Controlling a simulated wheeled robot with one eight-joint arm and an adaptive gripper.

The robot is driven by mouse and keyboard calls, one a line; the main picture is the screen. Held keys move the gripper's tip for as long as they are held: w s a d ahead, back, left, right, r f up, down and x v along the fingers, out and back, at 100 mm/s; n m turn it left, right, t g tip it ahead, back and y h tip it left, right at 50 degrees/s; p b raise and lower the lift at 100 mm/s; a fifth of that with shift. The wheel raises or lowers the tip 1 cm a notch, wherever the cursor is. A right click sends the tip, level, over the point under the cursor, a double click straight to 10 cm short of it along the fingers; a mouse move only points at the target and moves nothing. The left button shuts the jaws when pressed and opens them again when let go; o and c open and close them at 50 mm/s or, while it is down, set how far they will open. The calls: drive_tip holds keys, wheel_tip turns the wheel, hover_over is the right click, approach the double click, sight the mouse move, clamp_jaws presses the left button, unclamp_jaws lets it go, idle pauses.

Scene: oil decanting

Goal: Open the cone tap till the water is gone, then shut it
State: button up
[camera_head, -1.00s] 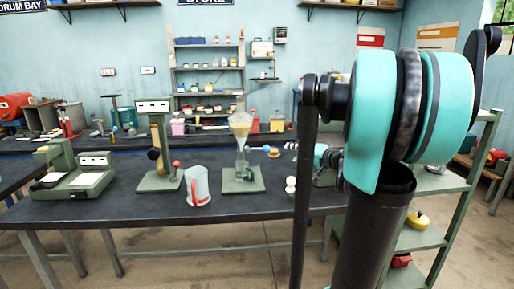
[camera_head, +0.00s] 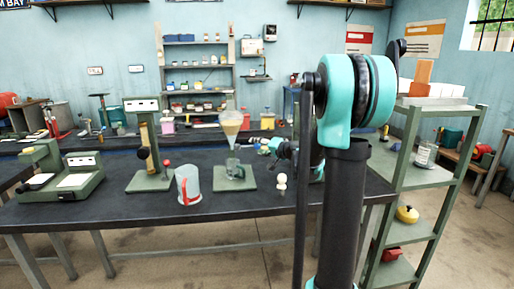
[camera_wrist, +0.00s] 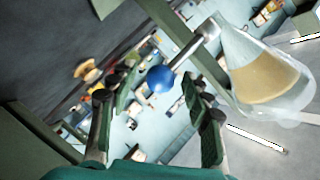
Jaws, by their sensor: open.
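The tap's metal stem runs from there to a blue ball knob (camera_wrist: 160,78). My gripper (camera_wrist: 160,88) is open, with one finger on each side of the knob in the picture; I see no contact. In the head view my gripper (camera_head: 268,146) is just right of the cone.
A clear jug with a red handle (camera_head: 188,186) stands left of the cone stand. A green stand with a red knob (camera_head: 150,150) is farther left. A small white figure-like object (camera_head: 281,184) stands at right. The bench front (camera_head: 240,205) is clear.

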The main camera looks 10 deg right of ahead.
drive_tip(key=shift+w+a+f, duration=0.15)
drive_tip(key=shift+w+a, duration=0.2)
drive_tip(key=shift+w, duration=0.25)
drive_tip(key=shift+c, duration=0.6)
clamp_jaws()
